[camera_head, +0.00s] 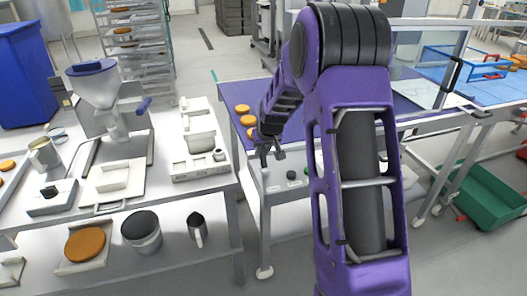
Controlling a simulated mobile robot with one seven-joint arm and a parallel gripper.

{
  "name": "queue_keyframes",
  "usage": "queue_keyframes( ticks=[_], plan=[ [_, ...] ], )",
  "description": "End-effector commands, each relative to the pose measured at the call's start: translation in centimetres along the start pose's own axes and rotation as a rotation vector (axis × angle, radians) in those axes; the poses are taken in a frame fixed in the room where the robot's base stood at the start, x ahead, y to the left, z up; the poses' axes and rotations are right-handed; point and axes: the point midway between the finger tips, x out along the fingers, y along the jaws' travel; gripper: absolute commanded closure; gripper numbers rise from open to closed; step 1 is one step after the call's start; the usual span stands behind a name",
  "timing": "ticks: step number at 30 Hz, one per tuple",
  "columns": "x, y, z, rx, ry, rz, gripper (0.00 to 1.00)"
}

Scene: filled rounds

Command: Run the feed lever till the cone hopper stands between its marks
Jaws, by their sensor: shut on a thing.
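The cone hopper (96,88) is a pale funnel with a blue rim. It stands on a stand at the back of the left table, with a blue handle (143,106) at its right. Its marks and fill level are too small to make out. My gripper (267,156) is low in front of the blue-topped belt table, at the control box (285,188) with dark knobs. It is shut on what looks like the small feed lever there, mostly hidden by the fingers.
Orange rounds (242,109) lie on the blue belt (228,92) behind my gripper. The left table (215,184) is crowded with trays, a scale and a jug. A clear panel (420,85) stands at right. A green crate (490,195) is on the floor at right.

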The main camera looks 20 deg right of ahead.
Motion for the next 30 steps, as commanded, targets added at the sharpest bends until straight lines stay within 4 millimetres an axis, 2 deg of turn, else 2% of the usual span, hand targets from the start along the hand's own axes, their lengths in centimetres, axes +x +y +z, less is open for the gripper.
queue_keyframes(
  ticks=[10,26,27,30],
  plan=[
    [0.53,-0.03,0.18,-0.001,-0.140,-0.001,1.00],
    [0.63,-0.01,0.33,-0.001,-0.164,-0.001,1.00],
    [0.63,-0.01,0.33,-0.001,-0.164,-0.001,0.72],
    [0.62,-0.01,0.31,-0.001,-0.163,-0.001,0.54]
  ],
)
